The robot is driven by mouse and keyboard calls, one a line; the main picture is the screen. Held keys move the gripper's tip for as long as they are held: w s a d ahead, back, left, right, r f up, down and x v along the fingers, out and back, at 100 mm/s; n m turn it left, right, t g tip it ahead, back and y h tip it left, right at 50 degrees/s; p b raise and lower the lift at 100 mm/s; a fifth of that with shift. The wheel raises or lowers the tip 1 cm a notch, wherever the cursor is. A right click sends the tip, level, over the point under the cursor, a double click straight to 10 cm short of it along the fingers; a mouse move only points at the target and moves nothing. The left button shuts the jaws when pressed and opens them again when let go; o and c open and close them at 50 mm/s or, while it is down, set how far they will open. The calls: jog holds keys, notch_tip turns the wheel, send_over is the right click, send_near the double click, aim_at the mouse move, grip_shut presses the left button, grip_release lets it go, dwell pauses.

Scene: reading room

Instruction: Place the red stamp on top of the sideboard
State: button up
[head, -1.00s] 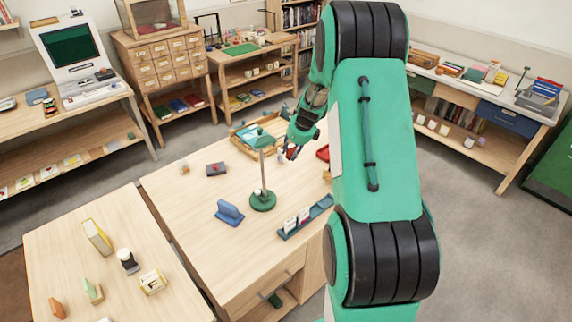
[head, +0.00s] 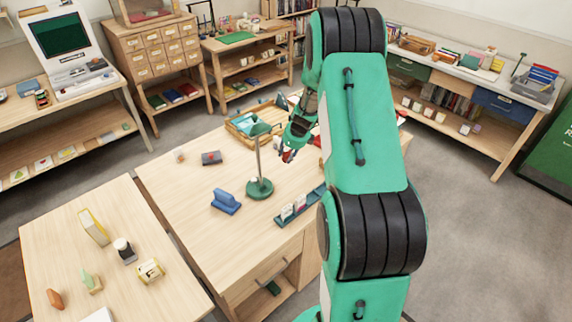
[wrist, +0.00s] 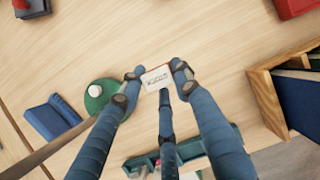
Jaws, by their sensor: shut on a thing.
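My gripper (head: 289,153) is above the middle table, behind and right of the green lamp (head: 259,188). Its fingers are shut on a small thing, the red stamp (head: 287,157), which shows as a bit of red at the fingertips. In the wrist view the gripper (wrist: 157,76) holds it by its sides, and a white face with dark print (wrist: 156,77) points at the camera. The table surface shows beneath it. The likely sideboard (head: 440,76), with a pale top and green and blue drawers, stands at the back right.
The middle table holds a blue stand (head: 226,202), a dark pad (head: 211,158), a wooden tray (head: 240,127) and a green rack (head: 287,218). The sideboard top carries boxes, books and a grey bin (head: 537,91). Open grey floor (head: 470,220) lies to the right.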

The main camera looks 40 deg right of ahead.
jog(key=shift+f+b, duration=0.45)
jog(key=shift+f, duration=1.5)
jog(key=shift+f+b, duration=0.65)
jog(key=shift+f, duration=1.25)
jog(key=shift+f, duration=0.1)
jog(key=o, duration=1.2)
jog(key=p+v, duration=0.3)
jog(key=v, duration=0.9)
